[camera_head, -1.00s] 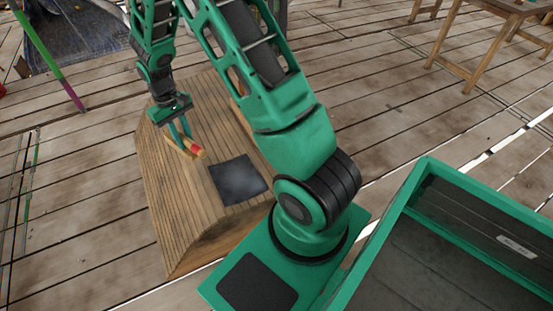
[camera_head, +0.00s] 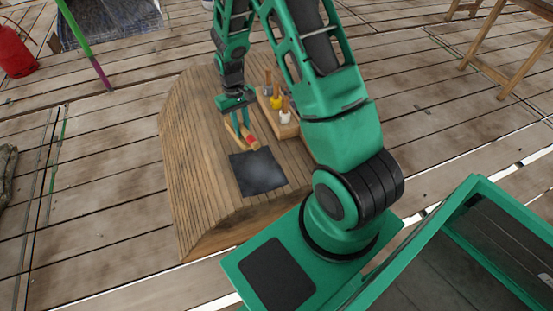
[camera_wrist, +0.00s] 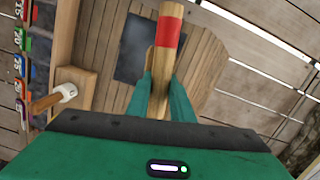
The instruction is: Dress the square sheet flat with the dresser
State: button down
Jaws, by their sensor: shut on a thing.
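The square sheet (camera_head: 257,172) is dark grey and lies on the sloping face of the wooden bench block (camera_head: 205,205). It also shows in the wrist view (camera_wrist: 146,45), beyond the tool. My gripper (camera_head: 241,130) is shut on the dresser (camera_head: 246,140), a wooden tool with a red band, just behind the sheet's far edge in the head view. The dresser also shows in the wrist view (camera_wrist: 164,60), between the two green fingers (camera_wrist: 163,95). I cannot tell whether the dresser touches the wood. Its lower side is hidden.
A wooden rack (camera_head: 288,129) with several handled tools stands right of the dresser on the block. A yellow-headed tool (camera_head: 277,102) stands in it. A red cylinder (camera_head: 14,52) and a green-purple pole (camera_head: 88,48) are at the far left.

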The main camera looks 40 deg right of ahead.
jog(key=s+d+f+m, duration=0.1)
jog(key=s+d+f, duration=0.3)
jog(key=f, duration=0.5)
jog(key=s+d+f+m, duration=0.1)
jog(key=s+d+f, duration=0.3)
jog(key=f, duration=0.5)
jog(key=shift+s+d+f, duration=0.2)
jog(key=shift+s+f, duration=0.05)
jog(key=shift+s, duration=1.15)
jog(key=shift+f, duration=1.85)
jog(key=shift+r, duration=2.1)
jog(key=shift+f, duration=2.15)
